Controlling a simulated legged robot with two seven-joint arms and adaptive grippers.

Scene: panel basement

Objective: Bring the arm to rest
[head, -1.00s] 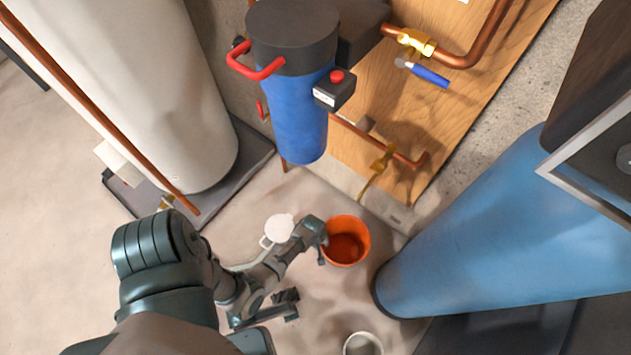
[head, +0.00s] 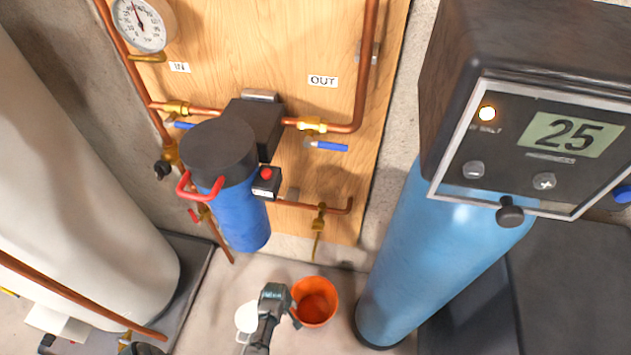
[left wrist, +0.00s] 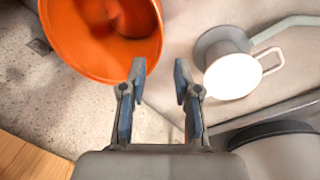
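My left arm reaches up from the bottom of the head view, and its gripper end (head: 277,296) is just left of the orange bucket (head: 315,302). In the left wrist view my left gripper (left wrist: 160,80) has its two fingers apart with nothing between them. The orange bucket (left wrist: 100,35) is at the upper left there, and a white cup-like vessel with a handle (left wrist: 232,76) is to the right. The white vessel (head: 247,317) is partly hidden behind my arm in the head view. My right gripper is not in view.
A blue filter housing (head: 242,215) with red handles hangs on the wooden panel (head: 360,120) above the bucket. A blue tank (head: 430,250) with a control head reading 25 stands right. A large white tank (head: 70,190) stands left. A dial gauge (head: 142,22) is at the top.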

